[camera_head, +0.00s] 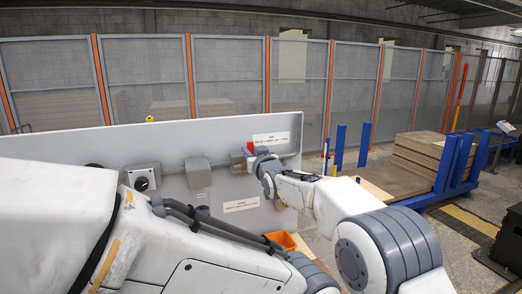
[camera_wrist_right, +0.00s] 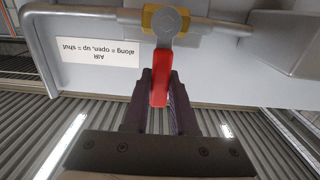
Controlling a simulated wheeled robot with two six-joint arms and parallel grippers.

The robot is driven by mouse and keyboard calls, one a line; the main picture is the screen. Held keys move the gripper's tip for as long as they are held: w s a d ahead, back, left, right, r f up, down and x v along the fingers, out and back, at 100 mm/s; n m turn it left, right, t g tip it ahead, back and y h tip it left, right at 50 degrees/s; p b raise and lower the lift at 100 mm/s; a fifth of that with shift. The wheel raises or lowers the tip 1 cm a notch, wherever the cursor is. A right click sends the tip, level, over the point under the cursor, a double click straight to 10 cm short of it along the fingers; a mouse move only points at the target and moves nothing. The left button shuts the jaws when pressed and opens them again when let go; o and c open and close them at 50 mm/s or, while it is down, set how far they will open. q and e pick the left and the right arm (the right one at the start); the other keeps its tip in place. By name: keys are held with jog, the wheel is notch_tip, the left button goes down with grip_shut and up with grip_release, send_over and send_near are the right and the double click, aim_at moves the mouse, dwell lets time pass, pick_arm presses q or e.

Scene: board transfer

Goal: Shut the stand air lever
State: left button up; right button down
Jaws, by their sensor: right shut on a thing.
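The air lever is a red handle (camera_wrist_right: 160,80) on a brass valve (camera_wrist_right: 168,18) in a grey pipe (camera_wrist_right: 100,15). In the right wrist view, which is upside down, the handle stands across the pipe. In the head view the red handle (camera_head: 250,147) points up from the pipe, partly hidden by my gripper. My right gripper (camera_head: 257,154) is at the handle. In the wrist view its two dark fingers (camera_wrist_right: 160,92) are shut on the handle, one on each side. My left arm crosses the foreground; its gripper does not show.
A label (camera_wrist_right: 83,50) beside the valve reads "AIR, along = open, up = shut". The grey panel (camera_head: 90,147) carries a box with a black knob (camera_head: 142,183) and another grey box (camera_head: 198,173). An orange bin (camera_head: 284,240) lies below. Stacked boards (camera_head: 420,160) stand right.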

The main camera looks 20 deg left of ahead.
jog(key=shift+w+f, duration=0.1)
dwell(0.4)
jog(key=c, duration=0.7)
grip_release()
jog(key=shift+d, duration=0.1)
jog(key=shift+s+d+b, duration=0.4)
jog(key=shift+s+b, duration=0.05)
jog(key=shift+b, duration=0.05)
jog(key=b+v, duration=0.4)
jog(key=v, duration=0.5)
jog(key=shift+d, duration=0.1)
